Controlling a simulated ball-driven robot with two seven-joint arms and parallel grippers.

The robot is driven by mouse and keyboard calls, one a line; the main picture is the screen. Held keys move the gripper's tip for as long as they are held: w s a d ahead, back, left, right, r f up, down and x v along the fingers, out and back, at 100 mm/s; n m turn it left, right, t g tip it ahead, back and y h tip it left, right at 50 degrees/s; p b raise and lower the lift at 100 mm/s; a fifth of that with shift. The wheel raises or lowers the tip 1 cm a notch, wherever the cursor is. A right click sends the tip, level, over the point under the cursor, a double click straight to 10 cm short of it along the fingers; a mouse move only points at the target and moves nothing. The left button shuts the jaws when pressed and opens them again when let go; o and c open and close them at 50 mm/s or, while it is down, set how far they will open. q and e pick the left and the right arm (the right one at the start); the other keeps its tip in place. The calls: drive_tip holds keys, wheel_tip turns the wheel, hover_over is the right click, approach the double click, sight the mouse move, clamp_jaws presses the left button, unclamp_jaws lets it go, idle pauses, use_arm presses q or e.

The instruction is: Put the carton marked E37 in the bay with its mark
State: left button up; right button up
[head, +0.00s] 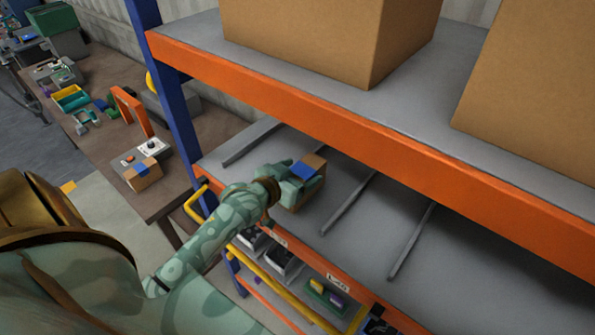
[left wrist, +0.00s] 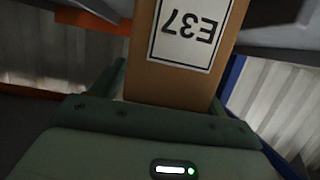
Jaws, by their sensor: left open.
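The carton marked E37 (left wrist: 190,70) is brown, and its white label reads upside down in the left wrist view. In the head view the carton (head: 314,163) shows a blue strip on top. It is on or just above the grey middle shelf (head: 385,235), in the bay between the two left dividers. My left gripper (head: 298,181) is open, with its fingers at the carton; whether they touch it is unclear. The bay label (head: 278,239) below is too small and partly covered to read. My right gripper is not in view.
Thin dividers (head: 348,204) split the shelf, and bays to the right are empty. An orange beam (head: 400,140) runs close above, under big boxes (head: 300,35). A blue post (head: 165,90) stands left. Another carton (head: 144,177) sits on the bench.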

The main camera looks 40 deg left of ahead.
use_arm(q)
drive_tip(key=v, duration=1.2)
drive_tip(key=shift+r+b, duration=0.15)
drive_tip(key=shift+b, duration=0.25)
